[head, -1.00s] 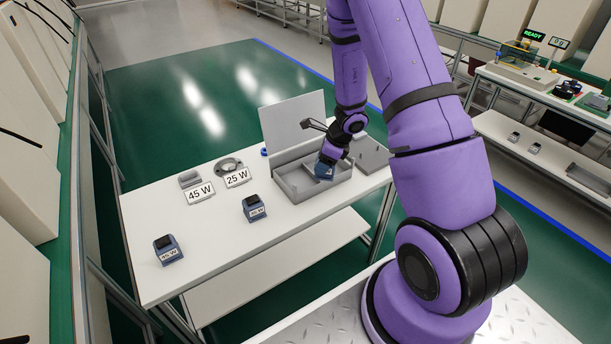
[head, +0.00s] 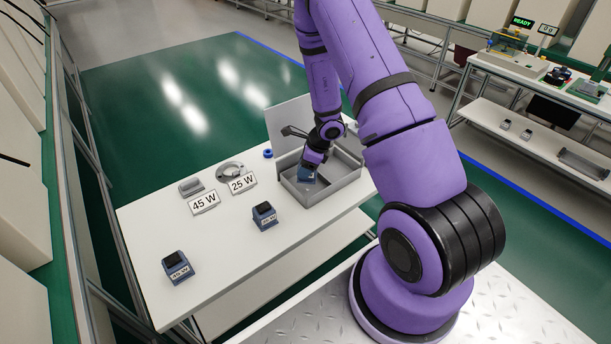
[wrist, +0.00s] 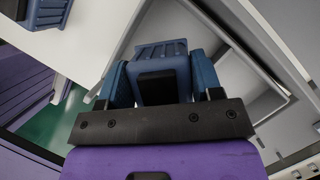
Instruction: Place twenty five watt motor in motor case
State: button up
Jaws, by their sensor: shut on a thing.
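My gripper (head: 309,168) is shut on a blue motor (head: 304,175), holding it at the left part of the grey motor case (head: 337,191). In the wrist view the ribbed blue motor (wrist: 160,52) with a black block sits between the two blue fingers of my gripper (wrist: 162,78). The case wall (wrist: 225,22) runs close beside it. I cannot tell whether the motor touches the case floor. The case lid (head: 287,120) stands open at the back. The held motor's label is hidden.
Two other blue motors stand on the white table: one at the front left (head: 178,268) and one nearer the case (head: 265,216). A 45 W sign (head: 204,203) and a 25 W sign (head: 243,184) stand behind them.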

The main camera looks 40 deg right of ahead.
jog(key=shift+f, duration=2.2)
jog(key=o, duration=1)
jog(key=shift+f, duration=0.1)
jog(key=shift+c, duration=0.2)
jog(key=v, duration=1.2)
jog(key=s+a+r+n+y, duration=0.15)
jog(key=a+r+n, duration=0.45)
jog(key=r, duration=0.6)
jog(key=s+a+r+n+y, duration=0.15)
jog(key=a+r+n, duration=0.45)
jog(key=r, duration=0.6)
jog(key=s+a+r+n+t+h, duration=0.1)
jog(key=s+a+r+n+h, duration=0.1)
jog(key=s+r+n, duration=0.5)
jog(key=s+a+r+n+t+h, duration=0.1)
jog(key=s+r+n+h, duration=0.3)
jog(key=s, duration=1)
notch_tip(320, 180, up, 5)
jog(key=n, duration=0.3)
jog(key=shift+s+a+f+n, duration=0.2)
jog(key=shift+a+n, duration=0.1)
jog(key=shift+a, duration=0.1)
